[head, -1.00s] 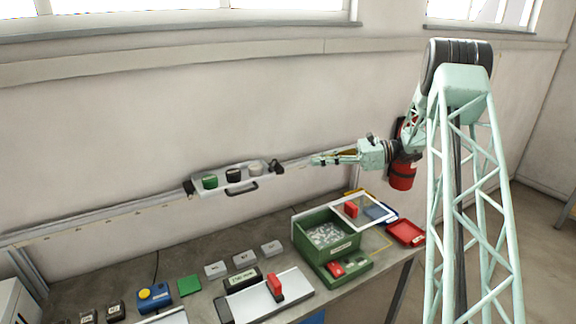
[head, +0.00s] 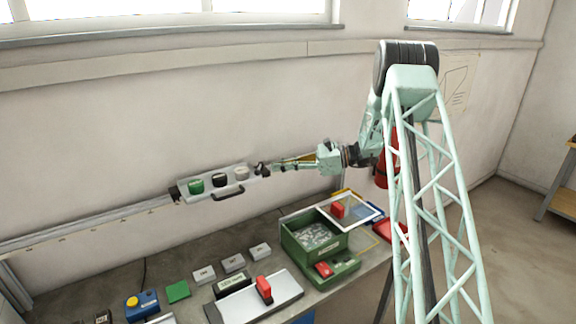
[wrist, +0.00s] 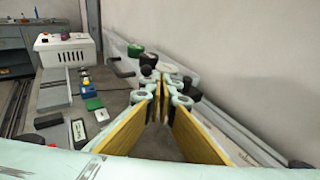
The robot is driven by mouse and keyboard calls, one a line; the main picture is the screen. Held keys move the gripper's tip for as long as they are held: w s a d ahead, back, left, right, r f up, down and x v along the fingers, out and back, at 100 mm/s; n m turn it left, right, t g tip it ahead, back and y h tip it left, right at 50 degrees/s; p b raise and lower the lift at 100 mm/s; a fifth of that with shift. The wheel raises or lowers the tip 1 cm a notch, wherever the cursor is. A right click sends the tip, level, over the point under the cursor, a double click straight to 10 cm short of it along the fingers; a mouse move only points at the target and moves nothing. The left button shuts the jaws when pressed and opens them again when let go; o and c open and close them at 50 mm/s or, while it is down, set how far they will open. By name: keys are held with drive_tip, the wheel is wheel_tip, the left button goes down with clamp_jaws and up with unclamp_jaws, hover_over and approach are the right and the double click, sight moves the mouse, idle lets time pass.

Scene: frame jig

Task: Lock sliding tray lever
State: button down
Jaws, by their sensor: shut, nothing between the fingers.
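The sliding tray (head: 208,190) is a pale tray on the wall rail. It carries a green, a black and a pale round piece, with a dark bar handle (head: 229,192) on its front. A small black lever (head: 262,169) sits at its right end. My gripper (head: 272,167) is shut and empty, its tips at or very near the lever from the right; I cannot tell if they touch. In the wrist view my gripper's tips (wrist: 170,76) meet ahead, beside dark parts at the tray's end. The fingers partly hide the lever there.
The wall rail (head: 90,225) runs on to the left of the tray. The air above the bench is clear.

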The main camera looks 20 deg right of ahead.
sight(259, 169)
drive_tip(key=shift+p+x, duration=0.3)
drive_tip(key=shift+x, duration=1.8)
